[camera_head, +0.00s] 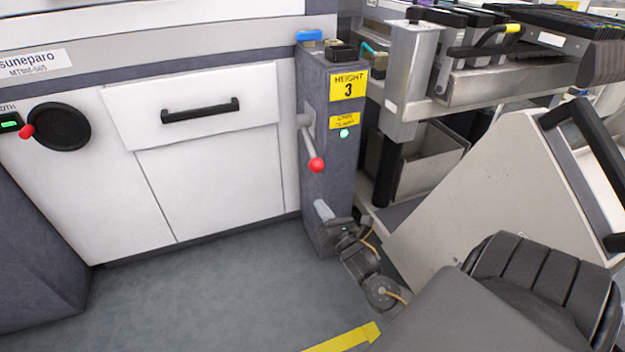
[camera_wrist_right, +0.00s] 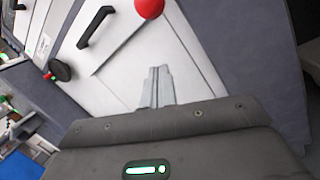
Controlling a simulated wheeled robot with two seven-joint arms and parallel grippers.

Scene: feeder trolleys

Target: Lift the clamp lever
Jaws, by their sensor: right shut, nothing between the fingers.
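The clamp lever (camera_head: 310,140) is a grey rod with a red ball knob (camera_head: 316,165), on the front of the dark grey post marked "HEIGHT 3". It hangs down, slanting slightly right. In the right wrist view the red knob (camera_wrist_right: 149,8) shows at the top edge, beyond the fingertips. My right gripper (camera_head: 321,207) is below the knob and apart from it, with its fingers pointing up. The fingers (camera_wrist_right: 158,72) are shut together with nothing between them. My left gripper is not in view.
The dark grey post (camera_head: 343,185) stands beside a white cabinet (camera_head: 215,190) with a black handle (camera_head: 200,111). A black handwheel (camera_head: 62,127) with a red knob is at left. A trolley with a slanted grey side panel (camera_head: 500,190) is close at right. Open floor (camera_head: 200,290) lies in front.

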